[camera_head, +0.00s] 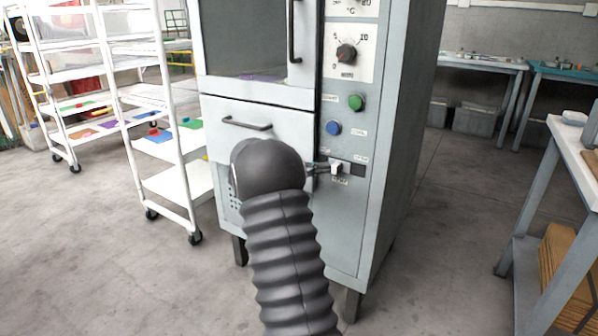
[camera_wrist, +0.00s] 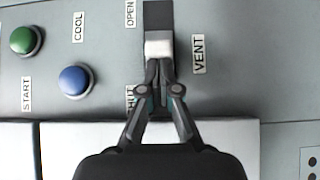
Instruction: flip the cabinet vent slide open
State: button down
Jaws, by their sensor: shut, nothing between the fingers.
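The vent slide's pale knob (camera_head: 336,168) sits in a dark slot (camera_head: 358,170) on the cabinet's front panel. In the wrist view the knob (camera_wrist: 158,46) lies between the OPEN label (camera_wrist: 130,13) and the SHUT label (camera_wrist: 130,98), with dark slot showing on the OPEN side. My gripper (camera_wrist: 158,68) is shut and empty, its fingertips at the knob's SHUT side; I cannot tell whether they touch it. In the head view the gripper (camera_head: 322,168) is left of the knob, partly hidden by my arm. The slot's SHUT end is hidden behind the fingers.
A green button (camera_head: 355,102) and a blue button (camera_head: 333,128) are above the slide, below a dial (camera_head: 346,53). A drawer handle (camera_head: 247,124) is left of it. A white shelf cart (camera_head: 170,150) stands left. Floor to the right is clear up to a bench (camera_head: 545,170).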

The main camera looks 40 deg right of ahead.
aim_at(334, 174)
jog(key=s, duration=0.1)
jog(key=s+d+b, duration=0.1)
jog(key=s, duration=0.2)
jog(key=shift+s+d+f, duration=0.1)
jog(key=shift+s+d, duration=0.2)
jog(key=shift+s, duration=0.05)
jog(key=shift+w+a+b, duration=0.15)
jog(key=shift+a+b, duration=0.3)
jog(key=shift+a, duration=0.05)
jog(key=b+v, duration=0.1)
jog(key=v, duration=0.8)
jog(key=shift+w, duration=0.3)
